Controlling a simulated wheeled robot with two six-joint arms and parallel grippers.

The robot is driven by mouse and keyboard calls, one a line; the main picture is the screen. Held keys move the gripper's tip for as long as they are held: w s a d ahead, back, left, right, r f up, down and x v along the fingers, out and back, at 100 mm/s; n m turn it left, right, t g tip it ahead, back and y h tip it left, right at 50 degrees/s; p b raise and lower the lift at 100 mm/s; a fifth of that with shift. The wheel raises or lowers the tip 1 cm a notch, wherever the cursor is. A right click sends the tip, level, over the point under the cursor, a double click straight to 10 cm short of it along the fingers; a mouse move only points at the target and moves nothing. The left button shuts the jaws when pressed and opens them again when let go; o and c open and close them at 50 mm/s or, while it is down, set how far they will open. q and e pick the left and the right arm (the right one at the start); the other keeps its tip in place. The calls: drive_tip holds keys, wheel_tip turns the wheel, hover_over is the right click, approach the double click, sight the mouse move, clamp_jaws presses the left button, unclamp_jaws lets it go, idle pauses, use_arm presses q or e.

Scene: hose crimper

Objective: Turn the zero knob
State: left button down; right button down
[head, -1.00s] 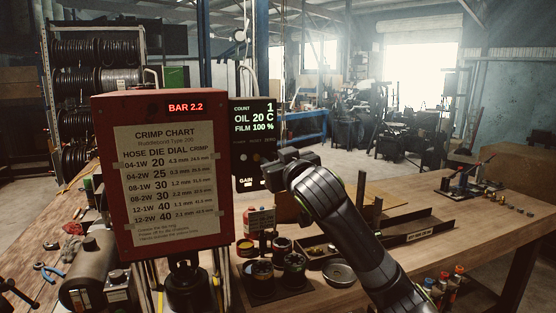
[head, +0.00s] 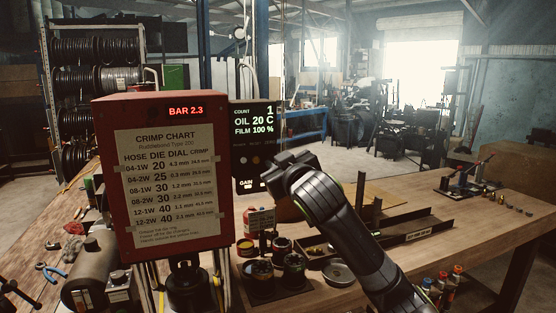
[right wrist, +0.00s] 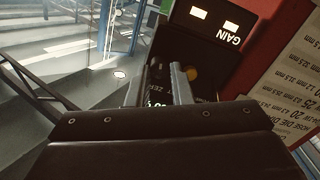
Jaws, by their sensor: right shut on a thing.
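The black control panel (head: 257,117) stands at the right side of the red chart box. It carries small round buttons and a GAIN label. My right gripper (right wrist: 158,80) is at the panel's right part, and its two fingers straddle a small dark knob (right wrist: 155,70). It is shut on this knob, which I take to be the zero knob; its label is too small to read surely. In the head view my right gripper (head: 275,168) hides the knob. My left gripper is not in view.
The red box (head: 216,180) shows a crimp chart and a red BAR 2.3 readout. An amber button (right wrist: 193,74) sits close beside the fingers. Dies and a red-and-white can (head: 260,220) stand on the wooden bench (head: 470,215) below.

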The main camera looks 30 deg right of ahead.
drive_tip(key=shift+r+n+p, duration=0.1)
drive_tip(key=shift+n+p, duration=0.65)
drive_tip(key=shift+n, duration=0.85)
drive_tip(key=c, duration=1.3)
unclamp_jaws()
